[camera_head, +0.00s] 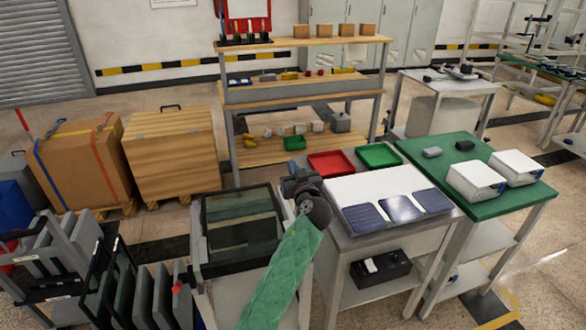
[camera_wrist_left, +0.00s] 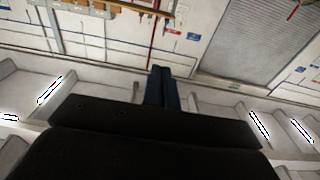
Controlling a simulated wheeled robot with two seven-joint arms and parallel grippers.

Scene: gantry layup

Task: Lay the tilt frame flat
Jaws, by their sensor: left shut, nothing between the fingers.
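The tilt frame (camera_head: 240,232) is a black rectangular frame with a dark glass pane. It sits on a light stand left of the middle in the head view. I cannot tell its exact tilt from here. My left arm, in a green sleeve, reaches up from the bottom. My left gripper (camera_head: 295,178) is just right of the frame's upper right corner in the picture, with no clear contact. In the left wrist view its dark fingers (camera_wrist_left: 160,85) are together with nothing between them, and the frame does not show. My right gripper is not in view.
Right of the frame stands a table with a white top (camera_head: 380,182), dark blue panels (camera_head: 403,208), a red tray (camera_head: 331,163) and a green tray (camera_head: 378,155). A green-topped table (camera_head: 520,200) adjoins it. A rack of dark panels (camera_head: 125,280) stands at the lower left.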

